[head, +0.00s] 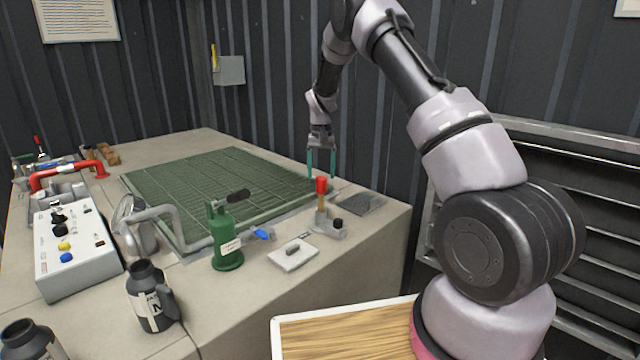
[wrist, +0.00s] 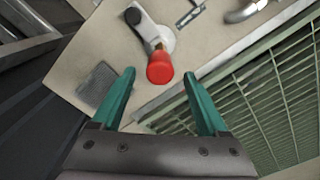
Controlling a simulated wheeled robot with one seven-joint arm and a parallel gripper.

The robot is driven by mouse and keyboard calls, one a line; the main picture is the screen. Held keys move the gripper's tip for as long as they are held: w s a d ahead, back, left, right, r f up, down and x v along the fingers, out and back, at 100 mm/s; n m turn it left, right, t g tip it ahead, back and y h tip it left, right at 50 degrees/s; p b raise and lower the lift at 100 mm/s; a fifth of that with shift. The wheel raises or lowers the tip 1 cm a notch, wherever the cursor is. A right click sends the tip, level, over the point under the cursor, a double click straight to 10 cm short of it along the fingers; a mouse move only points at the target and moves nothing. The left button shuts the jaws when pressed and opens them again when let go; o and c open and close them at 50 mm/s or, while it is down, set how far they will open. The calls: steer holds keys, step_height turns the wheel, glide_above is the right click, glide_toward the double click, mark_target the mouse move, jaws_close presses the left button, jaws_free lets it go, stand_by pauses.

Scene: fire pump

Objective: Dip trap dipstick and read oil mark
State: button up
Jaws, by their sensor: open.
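The dipstick has a red knob (head: 321,185) on a brass-coloured stem, upright in a small grey trap fitting (head: 328,228) near the right end of the bench. My gripper (head: 321,177) points down with its teal fingers open and empty, just above or behind the red knob. In the wrist view the red knob (wrist: 160,68) shows between and slightly beyond the open fingertips (wrist: 157,76). I cannot tell whether the fingers reach down beside it. The stem's lower part is hidden in the fitting, and no oil mark can be seen.
A dark grey pad (head: 367,204) lies right of the fitting. A white plate with a small block (head: 293,256) and a green can (head: 227,240) stand left of it. A green grating (head: 200,185) fills the bench middle. A ribbed wall (head: 270,90) rises close behind.

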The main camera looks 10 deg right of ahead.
mark_target(321, 177)
steer(key=shift+f, duration=2.3)
steer(key=shift+c, duration=0.4)
jaws_close()
steer(key=shift+r, duration=0.15)
